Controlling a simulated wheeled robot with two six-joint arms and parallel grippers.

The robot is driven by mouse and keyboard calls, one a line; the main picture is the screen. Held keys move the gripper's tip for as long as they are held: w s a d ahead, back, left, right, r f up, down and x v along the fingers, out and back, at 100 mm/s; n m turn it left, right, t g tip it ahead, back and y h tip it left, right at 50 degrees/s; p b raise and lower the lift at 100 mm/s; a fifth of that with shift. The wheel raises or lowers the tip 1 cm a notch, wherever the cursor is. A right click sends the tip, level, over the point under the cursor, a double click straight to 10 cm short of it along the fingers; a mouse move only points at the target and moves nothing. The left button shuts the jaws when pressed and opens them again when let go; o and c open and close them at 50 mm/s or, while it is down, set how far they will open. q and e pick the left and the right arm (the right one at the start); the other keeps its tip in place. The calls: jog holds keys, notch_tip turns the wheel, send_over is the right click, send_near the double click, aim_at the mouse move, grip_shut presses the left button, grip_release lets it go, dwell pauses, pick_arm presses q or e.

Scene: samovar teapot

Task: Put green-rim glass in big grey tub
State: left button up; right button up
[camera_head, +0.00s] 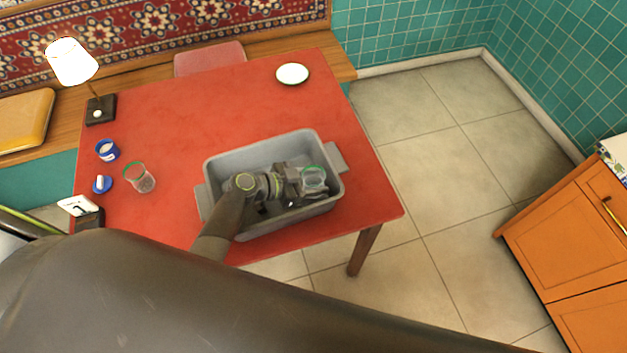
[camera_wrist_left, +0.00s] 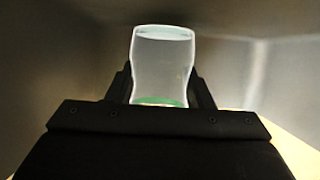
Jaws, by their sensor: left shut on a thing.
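My left gripper (camera_head: 294,181) is shut on a clear glass with a green rim (camera_head: 314,181). In the head view the glass shows within the outline of the big grey tub (camera_head: 233,163), toward its right end. Whether it touches the tub floor cannot be told. In the left wrist view the glass (camera_wrist_left: 163,62) stands out between the fingers of my left gripper (camera_wrist_left: 162,92), with its green rim low in the picture and grey surfaces around it. My right gripper is not in view.
Another clear glass (camera_head: 139,179) stands on the red table (camera_head: 200,110) at the left. Near it are a blue-and-white cup (camera_head: 107,150) and a small blue item (camera_head: 102,185). A white plate (camera_head: 292,74) lies at the back. A lamp (camera_head: 72,64) stands at the far left.

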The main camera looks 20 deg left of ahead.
pick_arm(q)
jog(key=shift+f, duration=0.25)
jog(key=shift+f+b, duration=0.2)
jog(key=shift+b, duration=0.15)
jog(key=o, duration=1)
jog(key=shift+o, duration=0.2)
jog(key=shift+r, duration=0.1)
